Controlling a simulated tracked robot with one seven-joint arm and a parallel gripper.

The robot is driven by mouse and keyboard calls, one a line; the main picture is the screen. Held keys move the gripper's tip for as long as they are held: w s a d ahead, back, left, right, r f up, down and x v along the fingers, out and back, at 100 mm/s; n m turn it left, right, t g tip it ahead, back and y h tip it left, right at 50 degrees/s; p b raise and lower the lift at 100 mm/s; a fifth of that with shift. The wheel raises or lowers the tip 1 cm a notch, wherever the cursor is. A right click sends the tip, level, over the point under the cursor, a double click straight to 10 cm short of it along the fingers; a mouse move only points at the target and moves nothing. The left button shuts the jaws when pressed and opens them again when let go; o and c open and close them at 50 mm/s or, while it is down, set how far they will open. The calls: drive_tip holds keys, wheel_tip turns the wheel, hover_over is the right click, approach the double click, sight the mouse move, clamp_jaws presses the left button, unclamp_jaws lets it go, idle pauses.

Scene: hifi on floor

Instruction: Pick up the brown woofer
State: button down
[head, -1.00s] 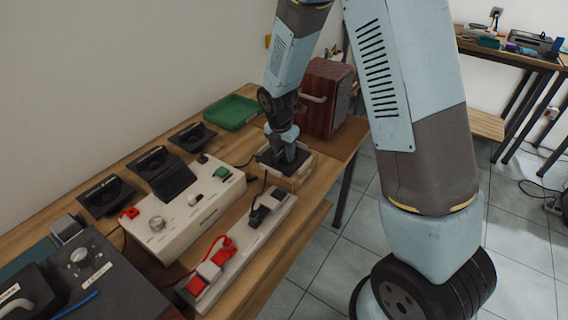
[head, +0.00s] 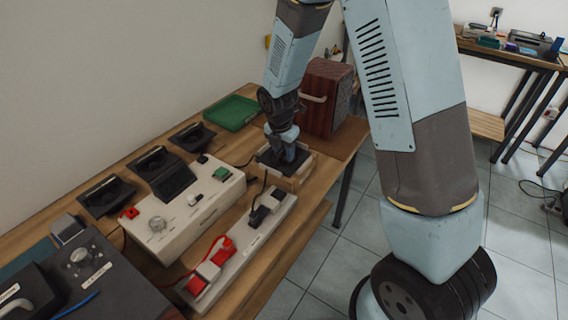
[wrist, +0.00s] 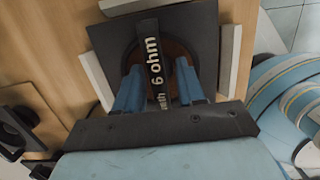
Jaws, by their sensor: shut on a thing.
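The woofer is a black square plate (wrist: 205,35) with a brown cone (wrist: 178,50) and a black bar marked "6 ohm" across its middle. It sits between pale strips (wrist: 231,50) of a holder on the bench, and its dark top also shows in the head view (head: 266,160). My gripper (wrist: 157,84) points down over it, with one blue finger on each side of the bar, shut on it. In the head view my gripper (head: 284,155) is at the pale holder (head: 291,181). The wrist body hides the near part of the plate.
Behind the holder stand a reddish-brown box (head: 325,97) with a handle and a green tray (head: 231,112). Several black units (head: 106,196) lie along the wall. A cream control box (head: 184,213) and a power strip (head: 243,243) with plugs and cables are nearby.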

drive_tip(key=shift+r, duration=0.2)
drive_tip(key=shift+w+r, duration=0.1)
drive_tip(key=shift+r, duration=0.3)
wheel_tip(320, 180, up, 3)
drive_tip(key=shift+f, duration=0.2)
drive_tip(key=s+r, duration=0.9)
drive_tip(key=s, duration=0.5)
drive_tip(key=shift+a+r, duration=0.3)
drive_tip(key=shift+r, duration=0.05)
